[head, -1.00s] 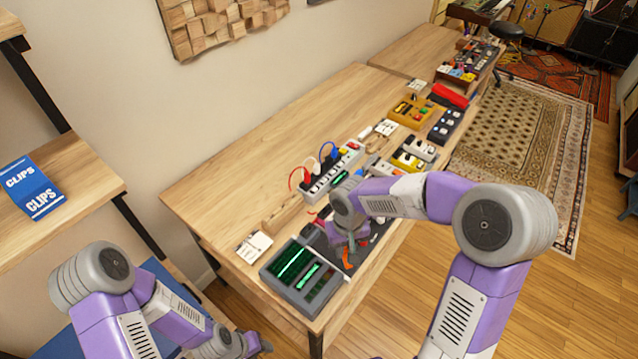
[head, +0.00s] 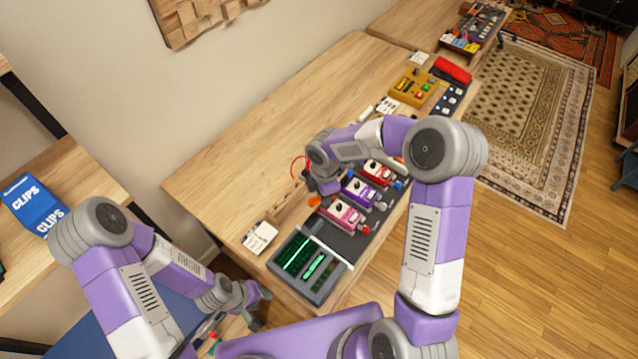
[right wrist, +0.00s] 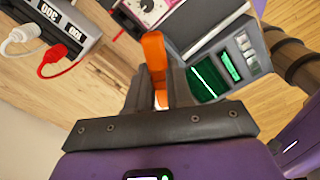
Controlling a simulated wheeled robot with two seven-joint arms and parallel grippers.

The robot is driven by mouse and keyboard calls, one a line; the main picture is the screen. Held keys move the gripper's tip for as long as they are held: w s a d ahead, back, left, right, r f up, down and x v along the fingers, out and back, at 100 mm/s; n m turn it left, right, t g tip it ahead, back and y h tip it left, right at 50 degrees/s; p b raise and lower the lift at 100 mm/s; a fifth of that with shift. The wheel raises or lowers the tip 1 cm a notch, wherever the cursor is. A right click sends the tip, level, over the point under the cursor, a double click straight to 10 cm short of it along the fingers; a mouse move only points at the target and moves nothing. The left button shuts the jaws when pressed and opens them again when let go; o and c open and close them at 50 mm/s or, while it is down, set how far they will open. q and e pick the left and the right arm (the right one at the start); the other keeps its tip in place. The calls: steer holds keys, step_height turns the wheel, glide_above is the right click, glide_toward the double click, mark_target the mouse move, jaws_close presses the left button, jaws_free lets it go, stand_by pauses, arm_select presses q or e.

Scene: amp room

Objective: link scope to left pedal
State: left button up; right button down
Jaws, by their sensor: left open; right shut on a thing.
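The scope (head: 332,282), a grey box with green traces on dark screens, sits at the table's near end; it also shows in the right wrist view (right wrist: 247,50). Pink (head: 342,213), purple (head: 362,192) and red (head: 377,172) pedals stand in a row on a dark board beyond it. The pink one is nearest the scope. My right gripper (right wrist: 155,85) is shut on an orange piece (right wrist: 153,50), held beside the pink pedal on the wall side. Whether it touches anything is unclear. My left gripper (head: 257,296) is open, low, left of the scope.
A power strip (right wrist: 60,30) with white and red plugs lies near my right gripper, largely hidden by the arm in the head view. A white card (head: 259,237) lies left of the scope. A yellow unit (head: 417,88) stands farther along. The table's wall side is clear.

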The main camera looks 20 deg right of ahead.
mark_target(319, 200)
steer(key=n, duration=0.2)
steer(key=w+n+p, duration=0.1)
steer(key=shift+a+r+n, duration=0.2)
steer(key=shift+a+n, duration=0.1)
steer(key=shift+a, duration=0.05)
steer(key=f+n+b, duration=0.1)
steer(key=f+b, duration=0.1)
steer(key=f, duration=0.1)
steer(key=f+n+b, duration=0.1)
steer(key=f, duration=0.1)
steer(key=shift+w+a+f+n, duration=0.15)
steer(key=shift+w+n, duration=0.1)
steer(key=shift+n, duration=0.05)
steer(key=shift+f+b, duration=0.75)
steer(key=shift+f, duration=0.25)
steer(key=shift+w+f+b, duration=0.1)
steer(key=shift+f+b, duration=0.5)
steer(key=shift+f, duration=0.4)
stand_by(1.4)
steer(key=c, duration=0.5)
jaws_free()
steer(key=shift+c, duration=0.2)
step_height(319, 200, up, 7)
steer(key=p, duration=0.5)
stand_by(0.5)
